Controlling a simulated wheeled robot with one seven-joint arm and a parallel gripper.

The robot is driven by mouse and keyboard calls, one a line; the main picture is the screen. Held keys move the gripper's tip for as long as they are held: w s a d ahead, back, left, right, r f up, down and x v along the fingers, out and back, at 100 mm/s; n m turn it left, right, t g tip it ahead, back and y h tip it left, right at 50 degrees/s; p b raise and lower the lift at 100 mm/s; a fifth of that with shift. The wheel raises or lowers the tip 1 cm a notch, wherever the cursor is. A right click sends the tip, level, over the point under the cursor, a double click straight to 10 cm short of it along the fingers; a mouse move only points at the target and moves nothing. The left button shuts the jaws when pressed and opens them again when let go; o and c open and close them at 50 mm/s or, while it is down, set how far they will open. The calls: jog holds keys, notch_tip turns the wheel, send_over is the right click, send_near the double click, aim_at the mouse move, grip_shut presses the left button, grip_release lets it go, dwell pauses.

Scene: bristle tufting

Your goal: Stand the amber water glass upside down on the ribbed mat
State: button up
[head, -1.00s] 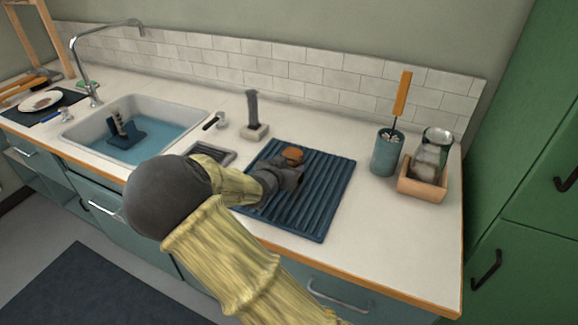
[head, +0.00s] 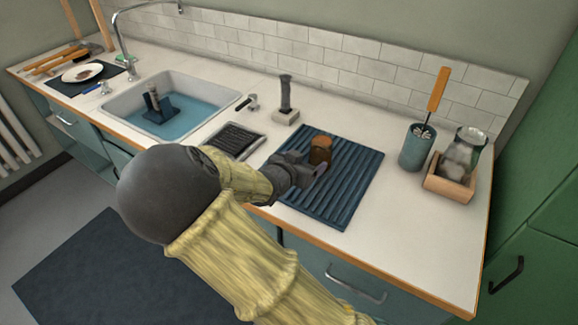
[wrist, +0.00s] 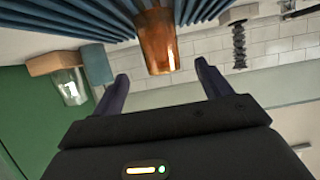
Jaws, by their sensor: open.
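The amber water glass (head: 320,150) stands upright-axised on the blue ribbed mat (head: 345,190), near its back left part. Its upper end looks closed and flat in the head view, so it appears mouth down, though the rim is hard to make out. My gripper (head: 312,173) is open and empty, just in front of the glass and low over the mat. In the wrist view, which is upside down, the glass (wrist: 157,42) shows beyond and between the spread fingertips of my gripper (wrist: 161,80), apart from both.
A wooden box (head: 449,184) with a clear jar and a teal brush holder (head: 416,150) stand right of the mat. A dark drain tray (head: 234,141), a grey post on a block (head: 286,100) and the sink (head: 205,95) lie to the left.

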jog(key=p+v, duration=0.3)
jog(key=v, duration=0.6)
jog(key=shift+s+r, duration=0.15)
jog(key=shift+s, duration=0.15)
jog(key=shift+a, duration=0.1)
